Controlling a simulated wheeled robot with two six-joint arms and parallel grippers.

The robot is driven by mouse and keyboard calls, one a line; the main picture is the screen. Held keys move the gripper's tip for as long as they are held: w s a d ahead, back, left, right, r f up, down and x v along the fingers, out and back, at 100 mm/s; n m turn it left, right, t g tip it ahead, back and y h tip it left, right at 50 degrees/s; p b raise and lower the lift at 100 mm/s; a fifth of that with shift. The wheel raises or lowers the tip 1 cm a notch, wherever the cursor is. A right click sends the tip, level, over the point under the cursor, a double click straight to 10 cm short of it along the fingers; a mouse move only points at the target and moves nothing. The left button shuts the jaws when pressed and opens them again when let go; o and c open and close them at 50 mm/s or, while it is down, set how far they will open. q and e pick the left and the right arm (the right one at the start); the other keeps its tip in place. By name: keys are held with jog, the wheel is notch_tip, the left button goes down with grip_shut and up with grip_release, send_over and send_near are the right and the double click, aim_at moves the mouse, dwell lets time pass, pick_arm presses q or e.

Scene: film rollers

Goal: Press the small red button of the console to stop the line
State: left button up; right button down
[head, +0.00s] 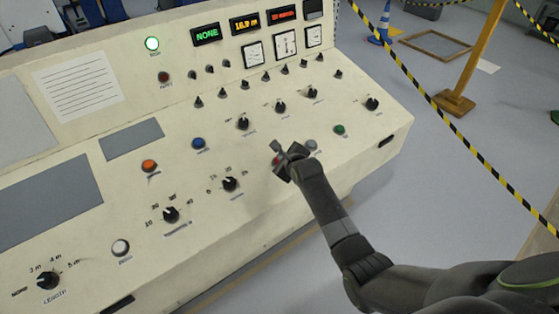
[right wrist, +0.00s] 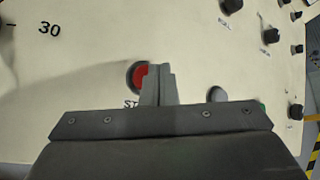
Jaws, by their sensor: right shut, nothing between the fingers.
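The cream console (head: 75,145) fills the left and middle of the head view. Its small red button (head: 276,161) is partly hidden by my right gripper (head: 284,154) there. In the right wrist view the red button (right wrist: 138,76) shows beside the shut fingers (right wrist: 158,85), which cover its right part. The right gripper is shut and empty, with its tips at the button. I cannot tell whether they touch it or whether it is pressed in. My left gripper is not in view.
A grey button (head: 311,145) and a green button (head: 340,130) are right of the red one. A black knob (head: 230,184) is to its left, and a blue button (head: 198,144) lies farther left. Yellow-black tape (head: 450,121) runs behind my right arm.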

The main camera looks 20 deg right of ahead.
jog(key=shift+f, duration=0.1)
dwell(0.6)
jog(key=shift+w+f, duration=0.1)
jog(key=shift+f, duration=0.2)
jog(key=shift+a+f+b, duration=0.1)
jog(key=shift+f+b, duration=0.4)
jog(key=shift+b, duration=0.05)
dwell(0.5)
dwell(0.4)
jog(key=shift+r+p, duration=0.85)
jog(key=shift+p, duration=0.25)
jog(key=r+p, duration=0.1)
jog(key=p, duration=0.1)
jog(key=s+r+p, duration=0.1)
jog(key=r+p, duration=0.3)
jog(key=shift+s+d, duration=0.15)
jog(key=shift+d, duration=0.15)
